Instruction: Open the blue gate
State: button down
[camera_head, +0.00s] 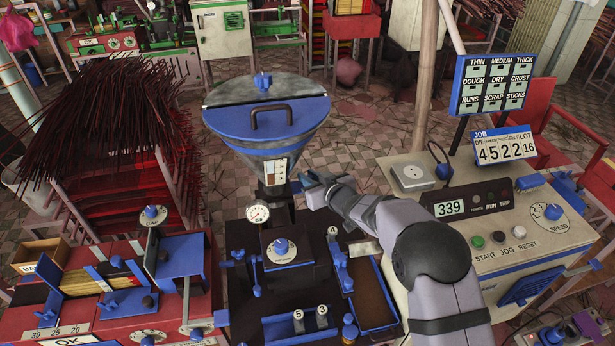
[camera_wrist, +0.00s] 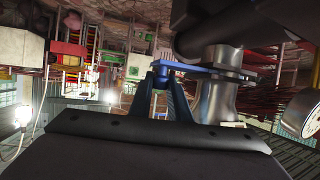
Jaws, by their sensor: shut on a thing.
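The blue gate (camera_wrist: 195,68) shows in the wrist view as a flat blue plate at the metal neck under the hopper. Its near end, with a small upright knob, lies between my fingertips. My gripper (camera_wrist: 164,82) is shut on that end. In the head view my gripper (camera_head: 316,186) reaches in from the right, just right of the hopper neck. There the gate is mostly hidden behind my gripper and wrist.
A pressure gauge (camera_head: 258,213) is left of the neck. The dark extruder bed (camera_head: 255,305) lies below. The control console (camera_head: 500,240), reading 339, stands to the right. A red bench (camera_head: 120,310) with blue fittings is at left, incense sticks (camera_head: 120,110) behind it.

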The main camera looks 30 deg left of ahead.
jog(key=w+d+p, duration=0.1)
jog(key=w+d, duration=0.2)
jog(key=shift+w+d+p, duration=0.1)
jog(key=shift+p, duration=0.2)
jog(key=c, duration=1.7)
grip_release()
jog(key=shift+o, duration=0.2)
jog(key=b+v, duration=0.2)
jog(key=v, duration=0.5)
jog(key=shift+d, duration=0.15)
jog(key=shift+r, duration=0.15)
